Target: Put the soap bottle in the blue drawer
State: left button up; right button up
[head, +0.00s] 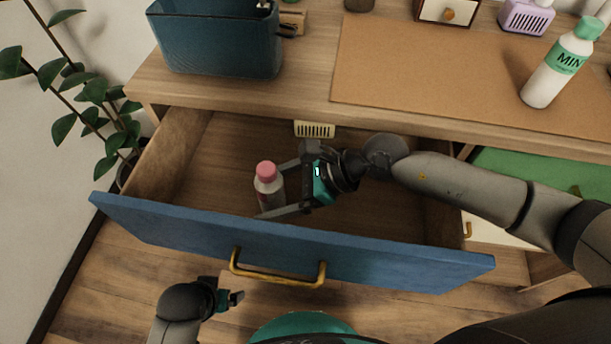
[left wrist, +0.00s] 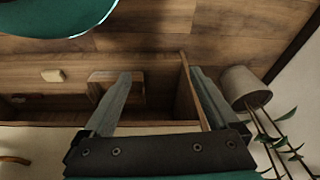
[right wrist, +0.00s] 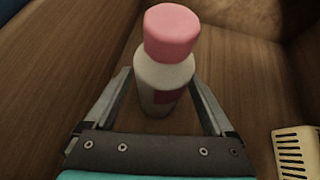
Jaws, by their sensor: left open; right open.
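A white bottle with a pink cap (head: 267,185), which looks like the soap bottle, stands upright inside the open blue drawer (head: 200,226), near its front panel. My right gripper (head: 281,190) reaches into the drawer with its fingers open on either side of the bottle.
A small cream slotted block (head: 314,129) lies at the drawer's back. On the desktop are a dark blue bin (head: 215,40), a tan mat (head: 420,75) and a white and green MINT bottle (head: 560,68).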

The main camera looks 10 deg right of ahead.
pick_arm(q)
jog(key=shift+g, duration=0.3)
jog(key=shift+s+a+f+p, duration=0.15)
jog(key=shift+s+f+p, duration=0.2)
jog(key=shift+f, duration=0.35)
jog(key=shift+s+a+f+p, duration=0.1)
jog(key=shift+s+f+p, duration=0.25)
jog(key=shift+f, duration=0.35)
jog(key=shift+s+a+f+p, duration=0.15)
jog(key=shift+s+f+p, duration=0.1)
jog(key=shift+s+f, duration=0.35)
pick_arm(e)
jog(key=v, duration=1.2)
pick_arm(q)
jog(key=shift+w, duration=0.15)
pick_arm(e)
jog(key=shift+r, duration=0.15)
